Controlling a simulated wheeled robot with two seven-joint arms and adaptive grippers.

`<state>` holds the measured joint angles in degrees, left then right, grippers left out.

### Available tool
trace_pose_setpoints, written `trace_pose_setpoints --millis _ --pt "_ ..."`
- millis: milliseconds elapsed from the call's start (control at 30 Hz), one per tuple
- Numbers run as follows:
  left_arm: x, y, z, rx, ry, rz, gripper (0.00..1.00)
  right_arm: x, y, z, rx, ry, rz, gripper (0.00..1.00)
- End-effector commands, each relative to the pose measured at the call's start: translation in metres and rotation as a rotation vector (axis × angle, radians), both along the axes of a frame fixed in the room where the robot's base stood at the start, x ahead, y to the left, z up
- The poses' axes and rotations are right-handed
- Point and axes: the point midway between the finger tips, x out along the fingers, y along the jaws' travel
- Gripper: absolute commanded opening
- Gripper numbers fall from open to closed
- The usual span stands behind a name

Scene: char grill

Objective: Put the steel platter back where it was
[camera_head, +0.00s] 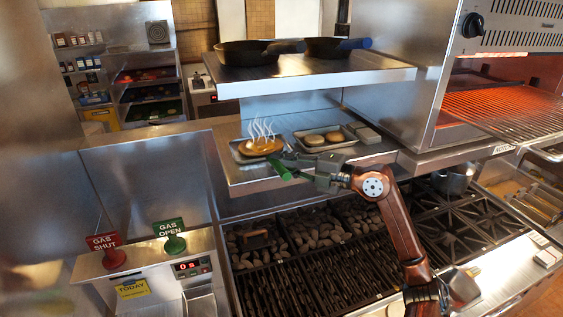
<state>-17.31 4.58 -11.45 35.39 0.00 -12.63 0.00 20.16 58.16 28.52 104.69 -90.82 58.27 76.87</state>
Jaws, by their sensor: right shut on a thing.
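A steel platter (238,155) with a browned, steaming piece of food (261,147) on it is at the left end of the lower steel shelf. My right gripper (287,162) reaches in from the right and is shut at the platter's right front side. A green bar-like part (279,170) shows at the fingers; whether it is a handle is unclear. The fingers hide part of the platter's edge. I cannot tell whether the platter touches the shelf. My left gripper is not in view.
A second tray (304,143) with two round buns sits to the right on the same shelf. Two dark pans (250,54) stand on the upper shelf (300,80) close above. The grill grates (310,260) lie below. A glowing broiler (500,105) is at right.

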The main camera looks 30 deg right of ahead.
Motion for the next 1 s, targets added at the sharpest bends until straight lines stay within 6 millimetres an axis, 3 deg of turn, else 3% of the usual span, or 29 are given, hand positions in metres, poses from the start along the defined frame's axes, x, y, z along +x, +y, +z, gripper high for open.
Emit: trace_pose_setpoints --millis 167,200,400,767,1000 --pt "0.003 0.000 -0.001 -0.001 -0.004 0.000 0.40 -0.001 0.000 0.001 0.001 -0.008 0.000 0.00" --pt "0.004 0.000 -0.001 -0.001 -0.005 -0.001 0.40 0.000 0.000 -0.002 0.000 0.001 0.000 0.20" --pt "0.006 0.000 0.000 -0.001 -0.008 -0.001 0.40 0.000 0.000 -0.002 0.000 0.001 0.000 0.34" --pt "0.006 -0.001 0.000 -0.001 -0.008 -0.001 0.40 -0.001 -0.001 0.001 0.000 0.000 0.000 0.35" --pt "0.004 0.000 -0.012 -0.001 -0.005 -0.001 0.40 -0.034 -0.019 -0.001 -0.002 0.003 -0.003 0.35"
